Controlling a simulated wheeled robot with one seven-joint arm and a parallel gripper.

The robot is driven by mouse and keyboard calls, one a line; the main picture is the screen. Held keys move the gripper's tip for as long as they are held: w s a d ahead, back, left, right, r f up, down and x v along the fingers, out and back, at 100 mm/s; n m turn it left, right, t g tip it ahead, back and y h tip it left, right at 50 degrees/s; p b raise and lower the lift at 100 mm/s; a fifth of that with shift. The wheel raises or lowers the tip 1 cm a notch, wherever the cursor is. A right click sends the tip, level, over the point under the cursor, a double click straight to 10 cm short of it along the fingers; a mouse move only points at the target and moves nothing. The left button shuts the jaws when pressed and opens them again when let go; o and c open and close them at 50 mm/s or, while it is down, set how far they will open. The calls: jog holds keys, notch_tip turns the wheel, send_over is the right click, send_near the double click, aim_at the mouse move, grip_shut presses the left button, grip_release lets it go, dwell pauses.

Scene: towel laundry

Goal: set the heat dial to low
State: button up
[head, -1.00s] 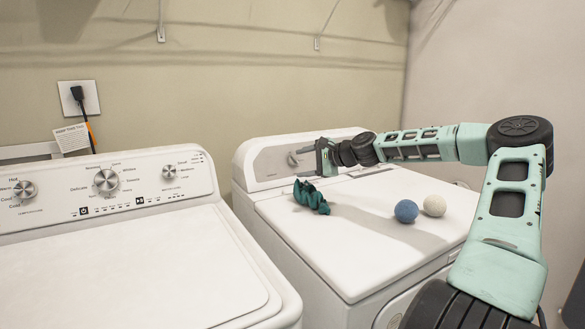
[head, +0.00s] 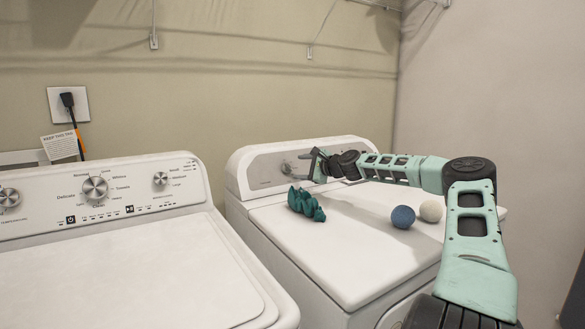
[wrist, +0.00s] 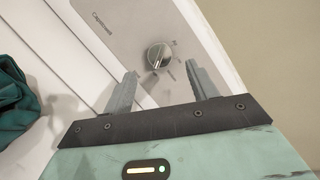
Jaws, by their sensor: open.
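The heat dial (head: 287,168) is a round silver knob on the grey control panel of the right-hand machine. In the wrist view the dial (wrist: 159,55) shows clearly, with small marks around it too blurred to read. My gripper (head: 311,164) is just right of the dial in the head view. In the wrist view my gripper (wrist: 161,70) is open, its two grey fingers pointing at the panel on either side of the dial. The fingers look apart from the knob. Whether the tips reach its depth is hard to tell.
A dark teal cloth (head: 306,204) lies crumpled on the dryer top (head: 345,250), below the panel. A blue ball (head: 402,217) and a cream ball (head: 431,211) sit farther right. A washer (head: 150,255) with its own knobs stands at the left.

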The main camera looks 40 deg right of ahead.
aim_at(291, 167)
jog(key=x, duration=0.5)
jog(key=c, duration=1)
